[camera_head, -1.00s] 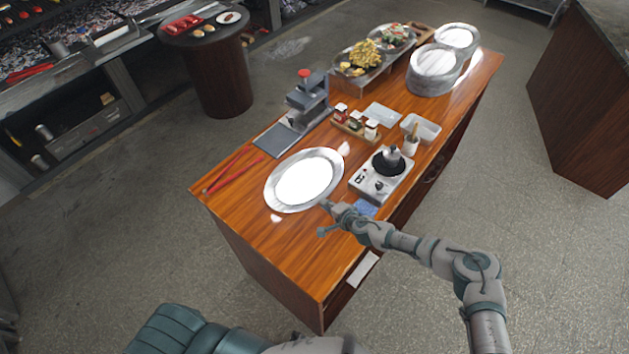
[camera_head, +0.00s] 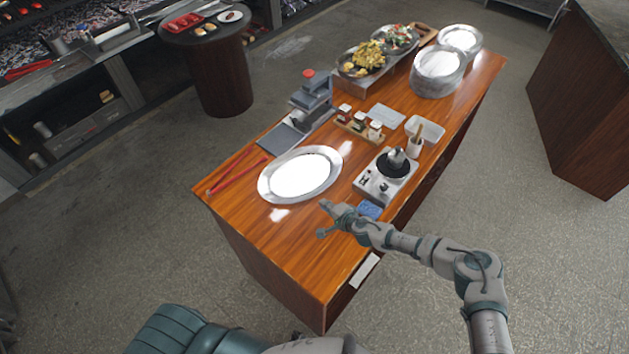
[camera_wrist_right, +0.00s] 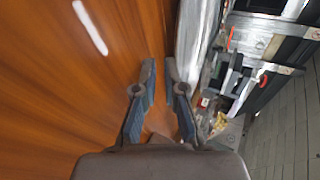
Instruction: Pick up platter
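The platter (camera_head: 262,188), oval and silver with a bright white middle, lies on the wooden table between the red tongs and the hotplate. My right gripper (camera_head: 321,219) is just off the platter's near right rim, with a small strip of table between them. In the wrist view its two fingers (camera_wrist_right: 160,66) stand apart with nothing between them. A silver edge, which looks like the platter (camera_wrist_right: 196,38), runs just right of the fingers there. My left gripper is not in view.
Red tongs (camera_head: 236,175) lie left of the platter. A grey press (camera_head: 310,97) and a jar rack (camera_head: 358,131) stand behind. The table's near left part is bare.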

